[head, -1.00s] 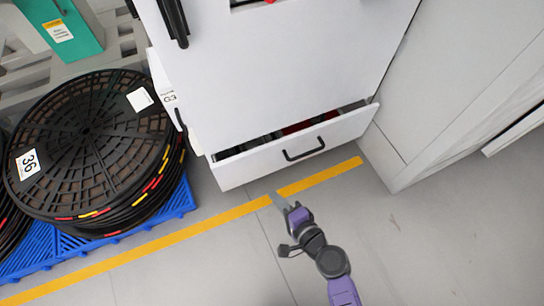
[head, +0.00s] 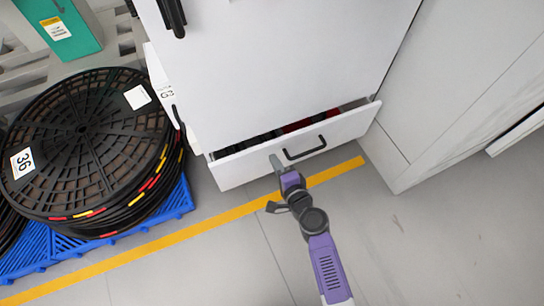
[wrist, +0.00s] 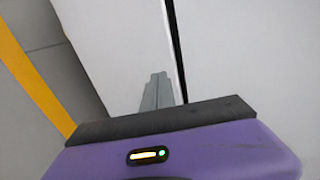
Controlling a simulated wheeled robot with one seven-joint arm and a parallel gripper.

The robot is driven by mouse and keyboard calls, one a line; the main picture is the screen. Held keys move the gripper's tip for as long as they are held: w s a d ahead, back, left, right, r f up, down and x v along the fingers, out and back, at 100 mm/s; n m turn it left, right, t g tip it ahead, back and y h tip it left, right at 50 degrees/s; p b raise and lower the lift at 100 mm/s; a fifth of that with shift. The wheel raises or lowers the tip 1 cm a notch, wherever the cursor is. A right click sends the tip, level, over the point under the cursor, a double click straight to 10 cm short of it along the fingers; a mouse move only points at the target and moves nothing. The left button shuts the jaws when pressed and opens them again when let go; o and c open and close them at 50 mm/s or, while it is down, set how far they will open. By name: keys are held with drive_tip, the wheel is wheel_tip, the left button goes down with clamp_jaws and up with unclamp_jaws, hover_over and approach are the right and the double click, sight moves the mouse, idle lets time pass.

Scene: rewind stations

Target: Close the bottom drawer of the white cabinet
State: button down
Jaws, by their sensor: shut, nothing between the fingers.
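The white cabinet (head: 275,70) stands in the upper middle of the head view. Its bottom drawer (head: 245,166) is partly pulled out, with dark and red items showing in the gap behind its front. The drawer has a black bar handle (head: 305,150). My gripper (head: 275,162) is shut and empty, its fingertips at the drawer front just left of the handle. Whether they touch the front I cannot tell. In the wrist view the grey fingers (wrist: 156,92) point at a pale panel with a dark gap line beside it.
Black cable reels (head: 85,140) sit on a blue pallet (head: 180,203) at the left. Another white cabinet (head: 460,90) stands at the right. A yellow floor line (head: 225,217) crosses in front of the drawer. The grey floor at lower right is clear.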

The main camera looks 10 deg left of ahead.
drive_tip(key=shift+w+a, duration=0.8)
drive_tip(key=shift+w, duration=0.25)
